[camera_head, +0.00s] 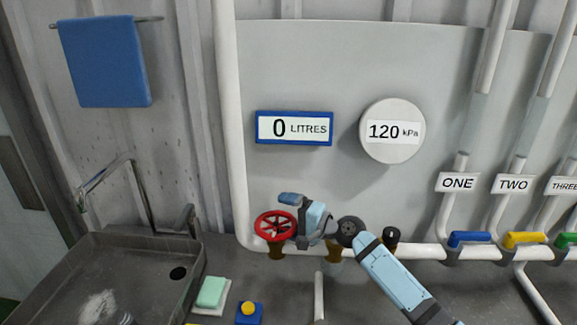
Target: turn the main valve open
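The main valve appears to be the red handwheel (275,226) on a brass fitting at the left end of the white pipe, low on the wall. My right gripper (293,219) is at the wheel's right side, its arm coming from the lower right. Its fingers look spread, one with a blue tip above and a dark one below, near the wheel's right rim. I cannot tell whether they touch the rim. The litres display (294,128) reads 0 and the round gauge (391,131) reads 120 kPa. My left gripper is not in view.
Blue (469,238), yellow (524,239) and green (567,240) lever handles sit along the pipe at right, under labels ONE, TWO and THREE. A sink (60,262) with a tap is at left. A green sponge (211,292) and a blue block with a yellow knob (248,313) lie below the wheel.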

